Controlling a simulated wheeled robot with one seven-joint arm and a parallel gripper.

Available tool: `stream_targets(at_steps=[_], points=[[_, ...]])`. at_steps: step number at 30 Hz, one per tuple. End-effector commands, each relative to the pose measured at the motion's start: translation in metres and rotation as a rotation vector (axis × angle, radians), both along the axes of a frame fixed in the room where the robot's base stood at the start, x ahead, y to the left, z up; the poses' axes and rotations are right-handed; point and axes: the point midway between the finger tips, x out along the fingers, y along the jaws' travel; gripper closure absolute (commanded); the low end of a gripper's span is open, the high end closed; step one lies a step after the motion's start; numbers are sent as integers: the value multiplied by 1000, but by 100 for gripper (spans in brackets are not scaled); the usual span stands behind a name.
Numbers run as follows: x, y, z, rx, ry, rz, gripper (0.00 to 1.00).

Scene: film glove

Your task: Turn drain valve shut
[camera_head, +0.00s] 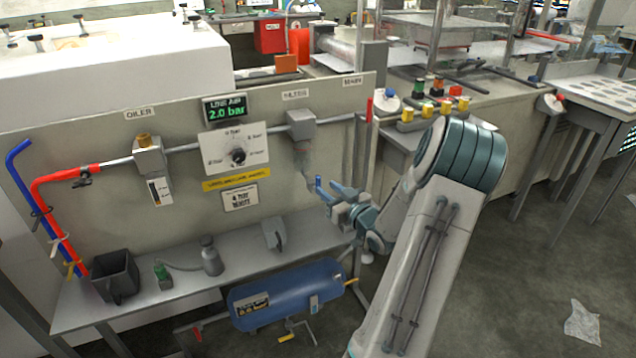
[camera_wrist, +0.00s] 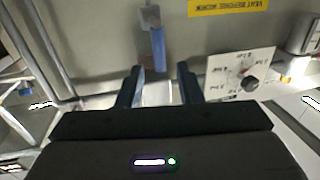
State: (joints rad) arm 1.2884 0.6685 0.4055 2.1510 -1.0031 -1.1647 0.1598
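A small blue lever (camera_head: 318,184) sits below the clear filter bowl (camera_head: 304,160) on the wall panel; it looks like the drain valve's handle. My gripper (camera_head: 335,193) is just right of it in the head view. In the wrist view the blue lever (camera_wrist: 157,48) stands beyond the fingertips, roughly in line with the gap between them. My gripper (camera_wrist: 160,72) is open, with nothing held between its fingers. I cannot tell whether a finger touches the lever. The lever's pivot is unclear.
A regulator dial plate (camera_head: 234,148) and yellow label (camera_head: 236,180) are left of the filter.

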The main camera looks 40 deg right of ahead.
Motion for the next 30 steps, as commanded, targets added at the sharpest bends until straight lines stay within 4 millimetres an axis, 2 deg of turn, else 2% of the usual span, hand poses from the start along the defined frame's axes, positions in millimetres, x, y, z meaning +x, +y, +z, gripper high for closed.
stream_targets(at_steps=[3, 9, 14, 21, 22, 25, 30], points=[[24, -1, 0, -1, -1, 2, 67], [49, -2, 0, -1, 0, 0, 67], [57, -2, 0, 0, 1, 0, 67], [57, -2, 0, 0, 1, -1, 67], [57, -2, 0, 0, 1, -1, 73], [57, -2, 0, -1, 1, -1, 100], [57, -2, 0, -1, 2, -1, 100]])
